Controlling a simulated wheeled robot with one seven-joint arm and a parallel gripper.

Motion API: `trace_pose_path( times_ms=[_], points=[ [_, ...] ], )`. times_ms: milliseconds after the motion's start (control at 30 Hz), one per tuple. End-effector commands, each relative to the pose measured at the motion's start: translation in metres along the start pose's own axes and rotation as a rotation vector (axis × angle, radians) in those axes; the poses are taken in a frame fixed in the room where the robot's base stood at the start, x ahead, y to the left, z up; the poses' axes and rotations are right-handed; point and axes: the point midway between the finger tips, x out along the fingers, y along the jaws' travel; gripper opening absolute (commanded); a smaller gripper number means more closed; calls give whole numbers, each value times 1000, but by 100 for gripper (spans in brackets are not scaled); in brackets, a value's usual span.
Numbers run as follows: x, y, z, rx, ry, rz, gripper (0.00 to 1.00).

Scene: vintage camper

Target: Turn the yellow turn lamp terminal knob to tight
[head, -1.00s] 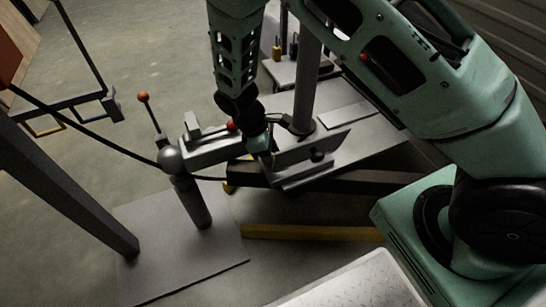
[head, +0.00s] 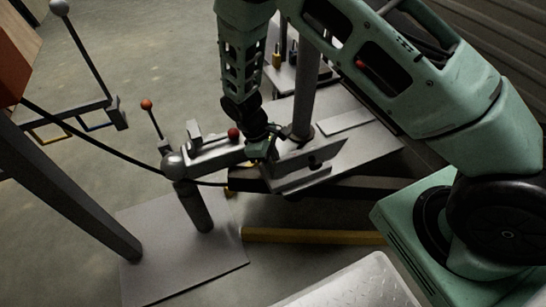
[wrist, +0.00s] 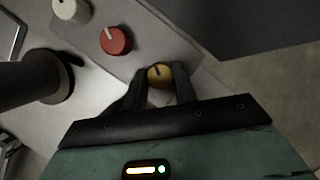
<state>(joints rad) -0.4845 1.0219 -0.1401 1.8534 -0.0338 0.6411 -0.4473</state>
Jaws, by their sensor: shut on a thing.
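The yellow knob (wrist: 158,73) shows in the wrist view, with a short dark mark on its face pointing roughly up in the picture. It sits near the edge of a grey panel (wrist: 165,35). My gripper (wrist: 160,83) has its two dark fingers on either side of the knob and is shut on it. In the head view my gripper (head: 262,146) reaches down to the grey fixture, and the yellow knob is mostly hidden there. The lamp itself cannot be made out.
A red knob (wrist: 116,40) and a white knob (wrist: 70,9) sit in line with the yellow one. A dark post (wrist: 35,78) stands close at left. In the head view, a red-tipped lever (head: 147,104) and dark frame bars (head: 70,190) stand left.

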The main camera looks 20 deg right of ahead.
Motion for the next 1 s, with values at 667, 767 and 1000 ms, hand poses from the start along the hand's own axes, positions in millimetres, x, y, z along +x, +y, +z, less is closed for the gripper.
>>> trace_pose_path(
  times_ms=[667, 767, 1000],
  points=[
    [-1, 0, 0, 21, 1, -8, 50],
    [-5, 0, 0, 21, 3, -8, 50],
    [-45, 1, 0, 21, 6, -7, 50]
  ],
)
